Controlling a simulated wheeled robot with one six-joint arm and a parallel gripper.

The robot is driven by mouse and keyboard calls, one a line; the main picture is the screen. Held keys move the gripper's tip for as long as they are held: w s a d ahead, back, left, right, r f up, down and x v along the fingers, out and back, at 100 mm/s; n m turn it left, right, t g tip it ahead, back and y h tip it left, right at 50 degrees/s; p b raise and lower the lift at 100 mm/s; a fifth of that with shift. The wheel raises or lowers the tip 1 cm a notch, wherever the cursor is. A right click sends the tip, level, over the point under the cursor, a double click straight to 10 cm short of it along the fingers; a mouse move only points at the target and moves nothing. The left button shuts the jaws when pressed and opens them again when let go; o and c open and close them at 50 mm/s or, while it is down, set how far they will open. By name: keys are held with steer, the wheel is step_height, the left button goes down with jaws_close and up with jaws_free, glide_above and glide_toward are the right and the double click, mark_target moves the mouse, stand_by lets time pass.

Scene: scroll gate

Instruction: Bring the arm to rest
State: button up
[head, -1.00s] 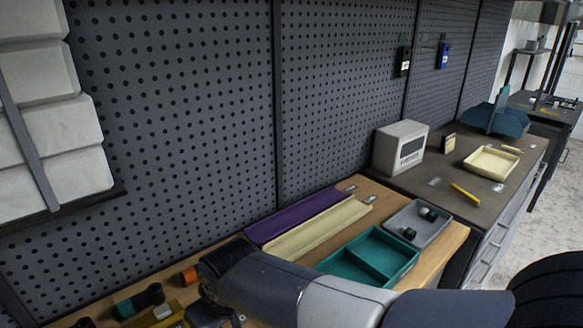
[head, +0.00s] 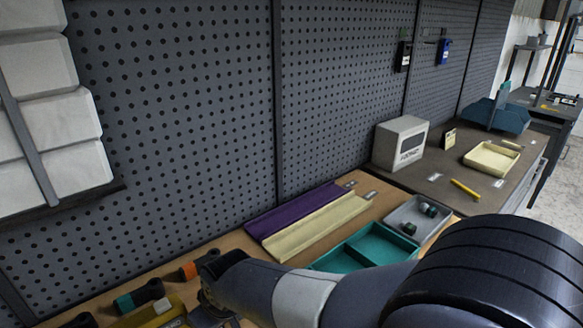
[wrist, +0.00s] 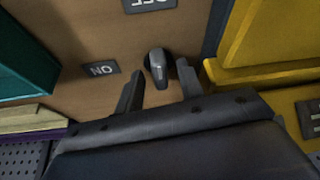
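In the wrist view my gripper (wrist: 160,68) is open, its two dark fingers apart. A small dark switch lever (wrist: 157,66) shows between the fingertips, with a gap on both sides. It stands on a brown wooden surface between an "ON" label (wrist: 101,69) and an "OFF" label (wrist: 150,4). I see nothing held in the gripper. In the head view my arm reaches from the lower right to the bottom left, and the fingers are not clearly visible there.
A yellow block (wrist: 270,40) and a dark green part (wrist: 22,58) flank the gripper. On the bench are a purple tray (head: 293,208), a cream tray (head: 318,224), a teal divided tray (head: 370,248) and a grey tray (head: 405,218).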

steer(key=shift+w+n+g+y+b, duration=0.1)
steer(key=shift+n+g+y+b, duration=0.25)
steer(key=shift+n, duration=0.95)
steer(key=shift+w+n+g+y+b, duration=0.15)
steer(key=shift+n+g, duration=0.4)
steer(key=shift+n, duration=0.75)
steer(key=shift+s, duration=0.1)
